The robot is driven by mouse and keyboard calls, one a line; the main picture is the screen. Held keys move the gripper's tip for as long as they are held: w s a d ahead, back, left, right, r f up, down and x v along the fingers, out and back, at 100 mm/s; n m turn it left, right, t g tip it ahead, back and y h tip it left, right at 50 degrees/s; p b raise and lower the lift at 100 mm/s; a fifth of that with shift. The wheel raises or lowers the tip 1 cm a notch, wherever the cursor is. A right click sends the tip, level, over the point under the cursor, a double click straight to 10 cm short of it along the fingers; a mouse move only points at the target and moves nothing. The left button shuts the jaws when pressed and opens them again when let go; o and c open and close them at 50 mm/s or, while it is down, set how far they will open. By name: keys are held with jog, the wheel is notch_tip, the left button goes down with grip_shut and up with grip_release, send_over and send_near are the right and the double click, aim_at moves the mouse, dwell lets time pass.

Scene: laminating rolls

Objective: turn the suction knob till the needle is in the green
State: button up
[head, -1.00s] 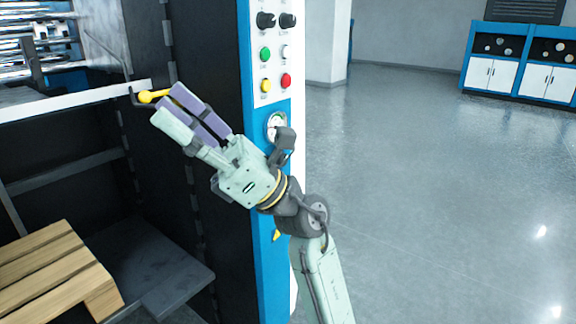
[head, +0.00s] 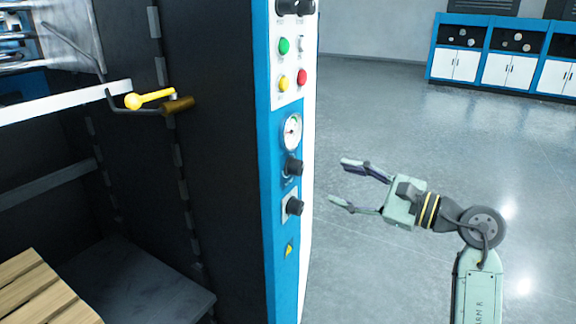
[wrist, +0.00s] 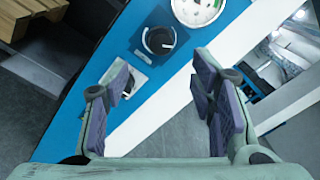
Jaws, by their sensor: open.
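On the blue front panel, a round white gauge (head: 291,132) has a green patch near its rim; its needle is too small to read. Below it are two black knobs: an upper knob (head: 293,166) just under the gauge and a lower knob (head: 294,206). I cannot tell by label which is the suction knob. My gripper (head: 340,182) is open and empty, right of the knobs and apart from them. In the wrist view, the gauge (wrist: 198,8) is cut by the top edge. The upper knob (wrist: 158,40) lies ahead between the fingers (wrist: 160,78); the left finger partly covers the lower knob (wrist: 127,76).
A yellow-ended lever (head: 150,98) sticks out on the machine's dark left side. Green, yellow and red buttons (head: 284,46) sit above the gauge. A wooden pallet (head: 40,290) is at lower left. The grey floor (head: 400,130) to the right is clear.

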aim_at(301, 169)
jog(key=p+x, duration=0.4)
jog(key=x, duration=0.5)
jog(key=shift+w+a, duration=0.15)
jog(key=shift+a, duration=0.15)
jog(key=shift+w+a, duration=0.25)
jog(key=shift+a, duration=0.1)
jog(key=c, duration=1.1)
jog(key=shift+c, duration=0.2)
